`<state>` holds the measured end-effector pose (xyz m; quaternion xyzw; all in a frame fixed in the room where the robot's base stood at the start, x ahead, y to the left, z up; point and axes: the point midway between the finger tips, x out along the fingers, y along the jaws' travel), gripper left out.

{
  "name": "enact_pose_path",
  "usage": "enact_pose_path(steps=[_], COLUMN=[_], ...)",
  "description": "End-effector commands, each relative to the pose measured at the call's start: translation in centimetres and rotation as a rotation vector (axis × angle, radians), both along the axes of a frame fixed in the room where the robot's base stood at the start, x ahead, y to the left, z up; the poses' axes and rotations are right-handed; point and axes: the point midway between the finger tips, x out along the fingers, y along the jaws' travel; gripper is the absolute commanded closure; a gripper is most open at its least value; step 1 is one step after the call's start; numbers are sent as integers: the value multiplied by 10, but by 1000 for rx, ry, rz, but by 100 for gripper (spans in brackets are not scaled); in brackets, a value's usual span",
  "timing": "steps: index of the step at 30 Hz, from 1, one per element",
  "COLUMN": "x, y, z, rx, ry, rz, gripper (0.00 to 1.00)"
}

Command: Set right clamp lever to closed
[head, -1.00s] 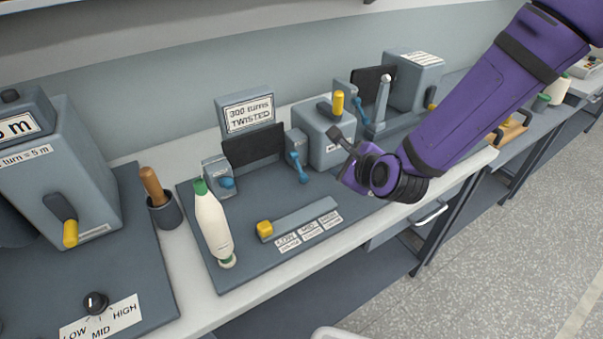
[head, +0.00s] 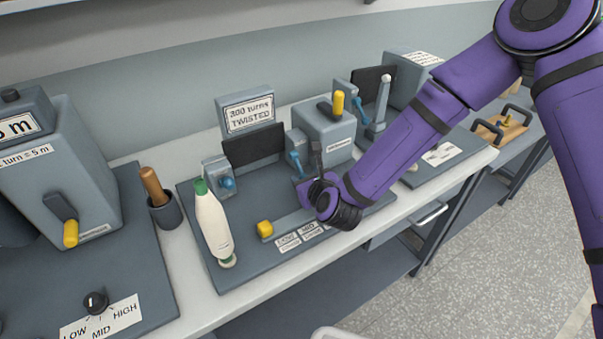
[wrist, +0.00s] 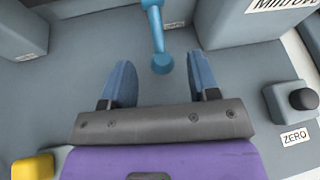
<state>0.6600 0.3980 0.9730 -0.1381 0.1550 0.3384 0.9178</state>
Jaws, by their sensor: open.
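The right clamp lever is a blue lever (head: 295,162) with a round knob, mounted on a grey block (head: 297,143) at the right of the dark panel. In the wrist view the lever (wrist: 157,38) hangs down, its knob just ahead of the fingertips and roughly between them. My gripper (wrist: 161,78) is open, with two blue fingers and nothing between them. In the head view my gripper (head: 314,168) is just right of the lever, its fingers partly hidden by the wrist. I cannot tell contact; the wrist view shows a small gap.
The left clamp has its own blue knob (head: 227,183). A yellow-tipped slider (head: 265,229) lies in front. A grey box with a yellow handle (head: 338,104) stands behind right, and a black knob (wrist: 303,99) is right in the wrist view.

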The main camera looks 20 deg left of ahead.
Motion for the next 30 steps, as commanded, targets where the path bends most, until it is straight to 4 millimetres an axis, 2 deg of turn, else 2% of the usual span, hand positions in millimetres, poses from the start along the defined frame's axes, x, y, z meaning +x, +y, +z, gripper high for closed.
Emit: enact_pose_path(steps=[3,9,20,21,28,30], x=[14,28,33,33,33,33], y=[11,23,26,26,26,26], z=[-8,-15,-17,-17,-17,-17], rx=[0,0,-1,-1,-1,-1], ry=[0,0,0,0,-1,-1], rz=[0,0,1,1,0,0], gripper=[45,45,45,47,100,100])
